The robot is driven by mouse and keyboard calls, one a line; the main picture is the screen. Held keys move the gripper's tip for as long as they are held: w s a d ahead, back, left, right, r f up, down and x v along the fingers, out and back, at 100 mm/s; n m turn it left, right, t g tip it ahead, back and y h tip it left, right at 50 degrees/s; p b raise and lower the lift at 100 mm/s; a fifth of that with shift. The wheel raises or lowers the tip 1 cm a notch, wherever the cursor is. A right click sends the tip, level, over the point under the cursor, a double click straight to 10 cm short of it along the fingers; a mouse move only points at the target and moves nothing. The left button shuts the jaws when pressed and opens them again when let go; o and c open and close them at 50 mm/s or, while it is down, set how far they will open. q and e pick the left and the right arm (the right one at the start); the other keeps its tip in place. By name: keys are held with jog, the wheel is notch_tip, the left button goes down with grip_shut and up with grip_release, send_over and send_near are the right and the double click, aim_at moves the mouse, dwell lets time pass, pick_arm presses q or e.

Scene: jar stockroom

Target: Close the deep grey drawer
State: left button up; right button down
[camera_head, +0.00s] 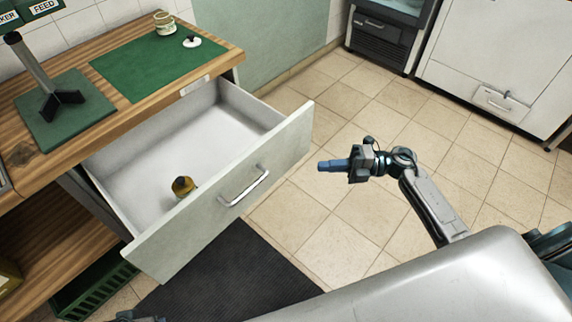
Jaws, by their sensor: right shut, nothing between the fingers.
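The deep grey drawer (225,194) stands pulled well out from under the wooden counter (70,140). Its front panel carries a metal bar handle (244,187). A small jar with a dark yellow top (183,186) stands inside, near the front panel. My right gripper (324,165) is shut and empty. It is to the right of the drawer front, apart from it, with its fingers pointing left toward the panel. At the bottom left edge a small dark part shows, perhaps of my left arm; my left gripper cannot be made out.
A green mat (150,58) on the counter holds a jar (164,23) and a small white-and-black item (192,41). A dark stand (48,85) is at the left. A green crate (95,284) sits below. Tiled floor (345,230) right of the drawer is clear.

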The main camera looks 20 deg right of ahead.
jog(key=p, duration=0.2)
send_near(263, 159)
jog(key=s+a, duration=0.2)
jog(key=a, duration=0.2)
jog(key=shift+w+a, duration=0.3)
jog(key=shift+w, duration=0.25)
jog(key=shift+w+a, duration=0.35)
jog(key=shift+w, duration=0.25)
pick_arm(q)
notch_tip(263, 159, down, 6)
jog(key=shift+w+a+f+g, duration=0.15)
jog(key=shift+a+f+g, duration=0.1)
jog(key=shift+a+g, duration=0.05)
pick_arm(e)
jog(key=shift+w+a+f, duration=0.1)
jog(key=shift+w+a, duration=0.15)
jog(key=shift+w, duration=0.25)
pick_arm(q)
jog(key=shift+w, duration=0.1)
pick_arm(e)
jog(key=shift+w, duration=0.1)
